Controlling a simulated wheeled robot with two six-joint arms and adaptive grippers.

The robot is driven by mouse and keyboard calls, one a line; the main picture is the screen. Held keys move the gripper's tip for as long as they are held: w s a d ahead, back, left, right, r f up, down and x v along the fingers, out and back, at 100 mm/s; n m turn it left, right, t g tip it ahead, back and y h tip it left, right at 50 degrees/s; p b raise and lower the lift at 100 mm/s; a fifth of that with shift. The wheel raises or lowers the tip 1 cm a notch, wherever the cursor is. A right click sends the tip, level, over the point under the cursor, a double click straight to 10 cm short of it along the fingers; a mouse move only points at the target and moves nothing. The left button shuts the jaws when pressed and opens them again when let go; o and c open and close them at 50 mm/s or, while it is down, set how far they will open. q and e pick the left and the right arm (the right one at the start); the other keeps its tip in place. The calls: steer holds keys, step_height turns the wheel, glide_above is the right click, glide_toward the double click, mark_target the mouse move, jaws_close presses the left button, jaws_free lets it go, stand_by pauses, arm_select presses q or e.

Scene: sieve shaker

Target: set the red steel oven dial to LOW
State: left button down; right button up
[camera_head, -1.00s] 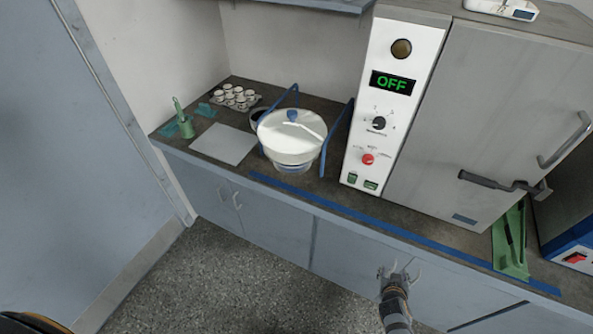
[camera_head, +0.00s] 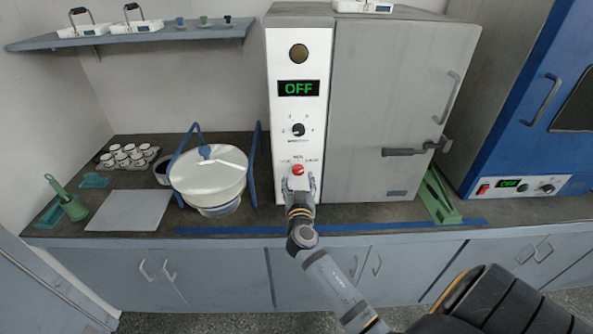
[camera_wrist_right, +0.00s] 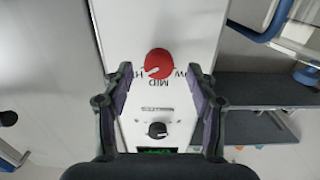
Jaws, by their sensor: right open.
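The red dial (camera_head: 298,170) sits low on the white control panel of the grey steel oven (camera_head: 385,110). In the right wrist view, where the panel appears upside down, the dial (camera_wrist_right: 158,62) lies between my open fingertips, with no clear contact. Its pale mark points to the lower left there, between the MID lettering and a partly hidden label at left showing an H. Another label at right is mostly covered by a finger, with a W showing. My right gripper (camera_head: 299,186) is open in front of the panel just below the dial. My left gripper is out of view.
A black knob (camera_head: 298,130) and a green OFF display (camera_head: 299,88) are above the dial. A white lidded bowl (camera_head: 207,178) with blue uprights stands close left of the oven. A green tray (camera_head: 440,200) is at right. A blue oven (camera_head: 515,120) stands farther right.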

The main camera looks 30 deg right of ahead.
mark_target(298, 169)
steer(key=shift+x, duration=1.4)
steer(key=c, duration=1.2)
